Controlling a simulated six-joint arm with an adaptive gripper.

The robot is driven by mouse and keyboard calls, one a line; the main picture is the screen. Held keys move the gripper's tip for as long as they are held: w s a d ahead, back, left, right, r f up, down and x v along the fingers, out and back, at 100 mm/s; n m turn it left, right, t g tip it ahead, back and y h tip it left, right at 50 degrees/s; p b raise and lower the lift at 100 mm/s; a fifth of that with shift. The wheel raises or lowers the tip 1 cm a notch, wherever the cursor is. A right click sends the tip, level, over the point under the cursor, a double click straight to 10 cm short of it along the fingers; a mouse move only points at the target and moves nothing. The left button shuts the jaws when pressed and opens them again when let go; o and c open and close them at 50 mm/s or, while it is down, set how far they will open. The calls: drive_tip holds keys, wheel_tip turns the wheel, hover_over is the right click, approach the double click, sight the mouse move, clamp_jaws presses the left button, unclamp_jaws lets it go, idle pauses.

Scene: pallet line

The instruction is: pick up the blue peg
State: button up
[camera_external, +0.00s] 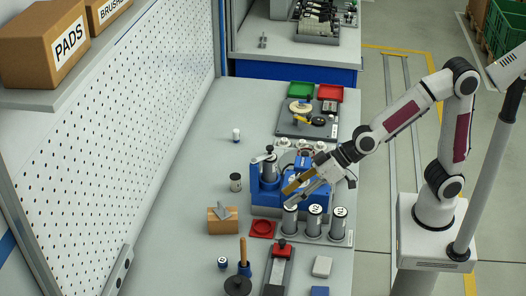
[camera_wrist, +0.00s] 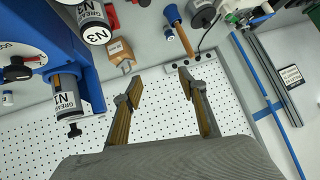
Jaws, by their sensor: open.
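I cannot pick out a plain blue peg for certain. The candidates are a small dark blue piece with a pale top (camera_external: 222,262) and a small white-capped piece with a blue base (camera_external: 236,135), both standing on the bench. My gripper (camera_external: 295,190) is open above the bench, just over the labelled cylinders and beside the blue machine (camera_external: 268,185). In the wrist view my gripper (camera_wrist: 157,82) has its tan finger pads well apart, with nothing between them.
Labelled grease cylinders (camera_external: 314,220) stand in a row below the gripper. A wooden handle with a blue base (camera_external: 244,258) stands nearby. A wooden block (camera_external: 222,226), a red tray (camera_external: 262,229) and a pegboard (camera_external: 130,110) also show. The bench's upper left is mostly clear.

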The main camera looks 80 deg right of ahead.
drive_tip(key=w+a+f+t, duration=0.2)
drive_tip(key=w+a+f, duration=0.5)
drive_tip(key=a, duration=0.1)
drive_tip(key=t+h, duration=0.2)
approach(223, 256)
drive_tip(key=shift+s+a, duration=0.15)
drive_tip(key=shift+a, duration=0.15)
drive_tip(key=shift+x, duration=1.3)
drive_tip(key=shift+x, duration=2.6)
drive_tip(key=shift+d, duration=0.15)
clamp_jaws()
